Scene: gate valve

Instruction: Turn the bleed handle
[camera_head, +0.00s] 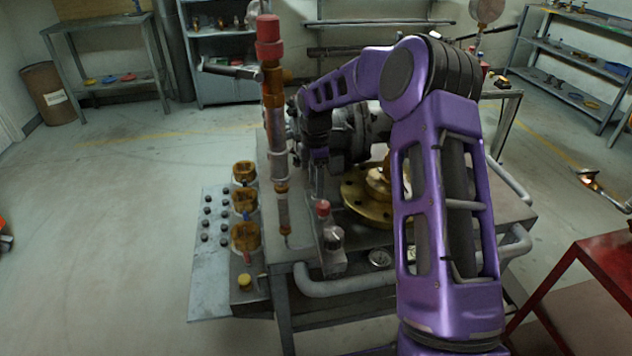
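My purple arm reaches over the grey bench from the lower right. My gripper (317,182) points down at the middle of the bench, just right of an upright orange-brown pipe (272,110) with a red cap. It is small and dark here, and I cannot tell whether its fingers are apart. A small fitting with a red top (323,208) stands just below the fingers; I cannot tell whether they touch it. A dark lever (231,70) sticks out left from the upright pipe near its top. I cannot tell for sure which part is the bleed handle.
A grey valve body (355,135) and brass flange (366,205) sit partly behind my arm. Several brass fittings (245,203) line the bench's left side, beside a plate with black knobs (208,255). A red table (600,262) stands at right. Floor at left is clear.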

